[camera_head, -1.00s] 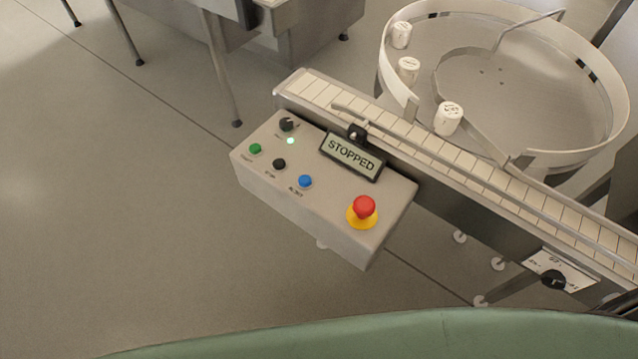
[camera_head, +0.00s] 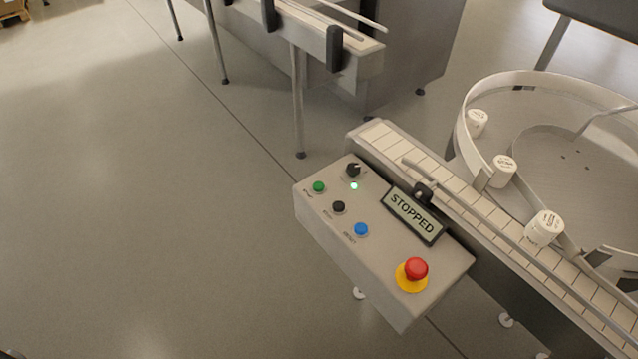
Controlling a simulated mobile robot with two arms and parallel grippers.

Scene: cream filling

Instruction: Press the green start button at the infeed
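The green start button (camera_head: 319,187) sits at the left corner of a grey control box (camera_head: 378,284). The box also carries a black button (camera_head: 339,207), a blue button (camera_head: 361,230), a black knob (camera_head: 353,170) and a red emergency stop (camera_head: 416,268) on a yellow base. A small green light (camera_head: 354,186) glows below the knob. The display (camera_head: 415,214) reads STOPPED. Neither of my grippers is in view.
A slatted conveyor (camera_head: 472,215) runs behind the box to the lower right. A round feeding table (camera_head: 590,160) with several white jars stands at right. Another machine (camera_head: 400,60) stands at the back. The floor at left is clear.

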